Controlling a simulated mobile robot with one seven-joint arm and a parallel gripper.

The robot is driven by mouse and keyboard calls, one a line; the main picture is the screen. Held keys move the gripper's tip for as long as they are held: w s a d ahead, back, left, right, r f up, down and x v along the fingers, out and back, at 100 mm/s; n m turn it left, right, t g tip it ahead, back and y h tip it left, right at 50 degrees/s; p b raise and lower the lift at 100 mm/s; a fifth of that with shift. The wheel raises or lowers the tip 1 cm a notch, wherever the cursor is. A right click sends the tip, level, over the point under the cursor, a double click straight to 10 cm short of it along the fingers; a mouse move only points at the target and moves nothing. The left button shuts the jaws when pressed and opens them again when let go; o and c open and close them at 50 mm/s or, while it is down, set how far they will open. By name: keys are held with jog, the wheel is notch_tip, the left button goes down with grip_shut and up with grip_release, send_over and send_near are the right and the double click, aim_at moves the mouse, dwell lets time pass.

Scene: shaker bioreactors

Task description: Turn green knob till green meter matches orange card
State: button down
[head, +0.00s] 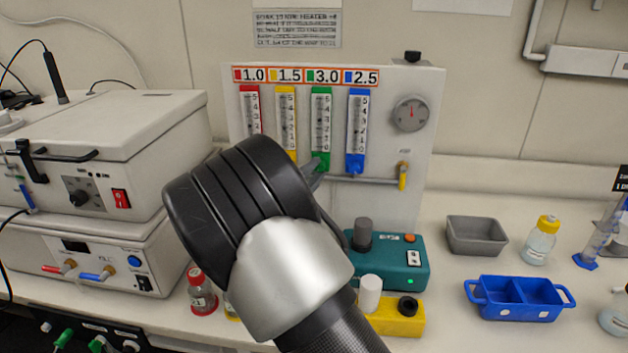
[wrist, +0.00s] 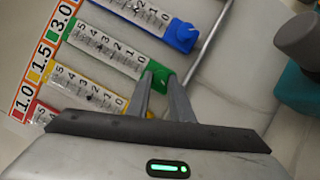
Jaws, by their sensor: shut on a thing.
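The green meter (head: 321,118) is a white scale tube in a green frame, third from the left on the white panel. Its orange-edged card (head: 323,76) above reads 3.0, with a green square. The green knob (head: 320,163) is at the meter's foot. My gripper (head: 314,175) reaches the knob from below; my wrist hides part of it. In the wrist view my two fingers (wrist: 161,80) are closed on the green knob (wrist: 159,71), one on each side. The green meter (wrist: 105,45) lies slantwise there; its float reading is too small to tell.
Red (head: 250,108), yellow (head: 286,110) and blue (head: 357,128) meters flank the green one closely. A round gauge (head: 411,114) and a yellow valve (head: 403,176) are to the right. A teal stirrer (head: 400,262) and a yellow device (head: 400,318) stand below.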

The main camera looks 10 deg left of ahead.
jog(key=shift+m, duration=0.4)
jog(key=c, duration=1.6)
grip_release()
jog(key=shift+o, duration=0.2)
jog(key=shift+r, duration=0.2)
